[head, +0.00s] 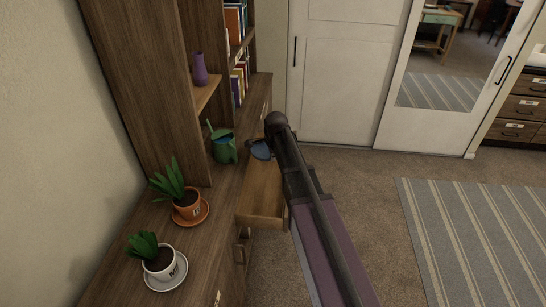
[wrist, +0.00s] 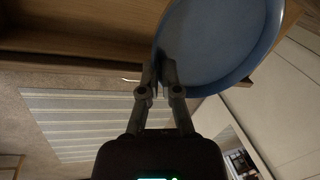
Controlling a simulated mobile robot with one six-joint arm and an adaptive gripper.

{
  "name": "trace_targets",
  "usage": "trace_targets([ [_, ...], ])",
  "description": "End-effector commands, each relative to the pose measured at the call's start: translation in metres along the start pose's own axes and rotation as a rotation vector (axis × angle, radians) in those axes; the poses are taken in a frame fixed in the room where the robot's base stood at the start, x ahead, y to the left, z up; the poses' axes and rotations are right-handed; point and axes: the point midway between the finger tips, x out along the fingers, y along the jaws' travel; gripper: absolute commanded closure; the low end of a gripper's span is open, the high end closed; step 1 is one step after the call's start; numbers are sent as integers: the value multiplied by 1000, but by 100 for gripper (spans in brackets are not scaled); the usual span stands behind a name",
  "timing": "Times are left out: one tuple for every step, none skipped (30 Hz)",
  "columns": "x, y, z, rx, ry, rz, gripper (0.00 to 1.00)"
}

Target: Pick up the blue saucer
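The blue saucer (head: 261,150) shows in the head view at the far end of an open wooden drawer (head: 262,195), partly hidden by my arm. In the wrist view the blue saucer (wrist: 225,40) is large and close, seen nearly face-on and cut off by the top edge. My gripper (wrist: 159,70) has its two fingers close together on the saucer's near rim, with the rim between them. In the head view my fingertips are hidden behind the arm. The saucer looks tilted, and I cannot tell whether it touches the drawer.
On the wooden desk stand a green watering can (head: 222,146), a plant in an orange pot (head: 187,207) on an orange saucer (head: 203,215), and a plant in a white pot (head: 161,267) on a white saucer (head: 181,278). Shelves with a purple vase (head: 199,70) rise behind.

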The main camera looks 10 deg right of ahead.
Motion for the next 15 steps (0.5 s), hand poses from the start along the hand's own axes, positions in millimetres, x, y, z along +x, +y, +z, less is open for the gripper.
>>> trace_targets([
  [-10,-2,0,0,0,0,100],
  [-12,-3,0,0,0,0,100],
  [-15,-4,0,0,0,0,100],
  [-17,-4,0,0,0,0,100],
  [-18,-5,0,0,0,0,100],
  [-21,-5,0,0,0,0,100],
  [-22,-6,0,0,0,0,100],
  [-23,-6,0,0,0,0,100],
  [-25,-6,0,0,0,0,100],
  [-26,-6,0,0,0,0,100],
  [-26,-6,0,0,0,0,100],
  [-27,-7,0,0,0,0,100],
  [-27,-7,0,0,0,0,100],
  [-28,-7,0,0,0,0,100],
  [-28,-7,0,0,0,0,100],
])
